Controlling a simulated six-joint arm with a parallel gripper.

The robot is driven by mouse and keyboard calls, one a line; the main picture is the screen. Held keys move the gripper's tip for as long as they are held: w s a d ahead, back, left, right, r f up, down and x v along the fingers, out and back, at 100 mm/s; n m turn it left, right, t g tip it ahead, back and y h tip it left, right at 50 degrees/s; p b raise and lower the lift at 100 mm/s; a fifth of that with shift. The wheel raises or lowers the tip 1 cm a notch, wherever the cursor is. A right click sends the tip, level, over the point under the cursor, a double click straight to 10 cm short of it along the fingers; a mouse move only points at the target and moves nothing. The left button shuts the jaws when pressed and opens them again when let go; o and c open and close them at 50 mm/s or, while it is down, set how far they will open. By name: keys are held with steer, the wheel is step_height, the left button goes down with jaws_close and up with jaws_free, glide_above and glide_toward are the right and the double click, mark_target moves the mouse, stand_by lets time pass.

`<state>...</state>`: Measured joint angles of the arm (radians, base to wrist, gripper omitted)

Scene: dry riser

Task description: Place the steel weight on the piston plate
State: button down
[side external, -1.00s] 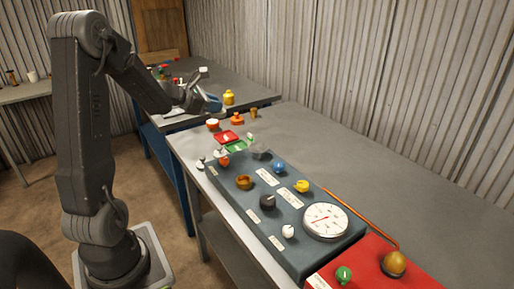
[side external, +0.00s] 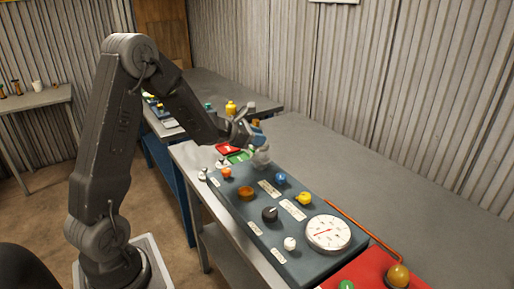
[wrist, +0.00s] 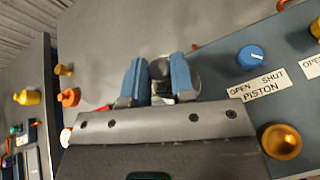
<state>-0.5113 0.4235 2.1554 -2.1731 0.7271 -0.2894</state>
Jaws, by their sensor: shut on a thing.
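My gripper (side external: 258,140) is at the far end of the blue-grey control panel (side external: 213,183), tilted down over it. In the wrist view its two blue fingers (wrist: 158,80) are shut on a small grey metal thing (wrist: 160,70), which looks like the steel weight; the fingers hide part of it. In the side view I cannot make out the weight. The pale grey round piston part (side external: 262,158) stands at the panel's far end, just below my fingertips. I cannot tell whether the weight touches it. The piston plate's top is mostly hidden by my gripper.
A blue knob (wrist: 251,56) with a "PISTON" label (wrist: 258,86) is right of my fingers. An amber knob (wrist: 281,141), a yellow handle (side external: 304,198) and a white gauge (side external: 328,233) are on the panel. The grey bench (side external: 350,165) behind is clear.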

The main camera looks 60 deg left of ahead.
mark_target(254, 147)
steer(key=shift+f, duration=1.9)
steer(key=shift+f, duration=0.15)
steer(key=c, duration=1)
jaws_free()
steer(key=shift+o, duration=0.2)
